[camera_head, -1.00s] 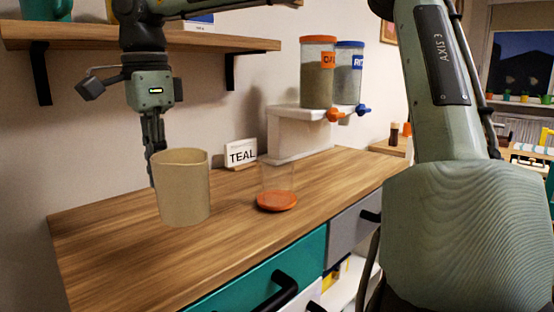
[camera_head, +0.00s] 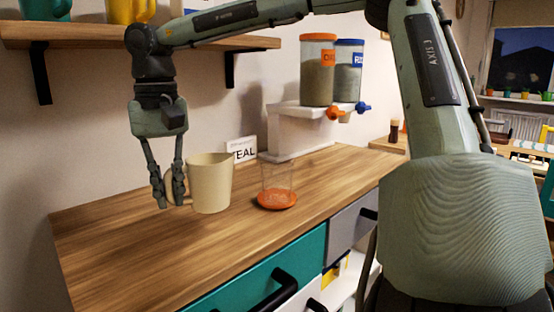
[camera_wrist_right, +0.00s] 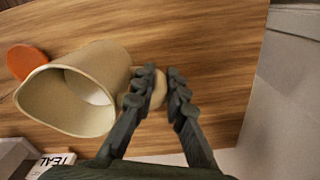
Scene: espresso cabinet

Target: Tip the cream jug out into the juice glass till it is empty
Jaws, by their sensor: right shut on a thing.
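The cream jug (camera_head: 212,184) is held roughly upright, a little left of the juice glass. My right gripper (camera_head: 170,192) is shut on its handle, on the jug's left side. In the right wrist view the fingers (camera_wrist_right: 160,88) close around the handle, and the open mouth of the jug (camera_wrist_right: 120,70) shows a pale inside. The clear juice glass (camera_head: 277,178) stands on an orange coaster (camera_head: 290,202). The jug and glass are apart. I cannot tell what the glass holds. My left gripper is not in view.
A sign reading TEAL (camera_head: 241,147) stands behind the jug, partly hidden. Two dispensers (camera_head: 318,75) with orange and blue lids stand on a white stand (camera_head: 300,135) behind the glass. A wall shelf (camera_head: 100,37) is above. The wooden counter (camera_head: 120,245) is clear in front.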

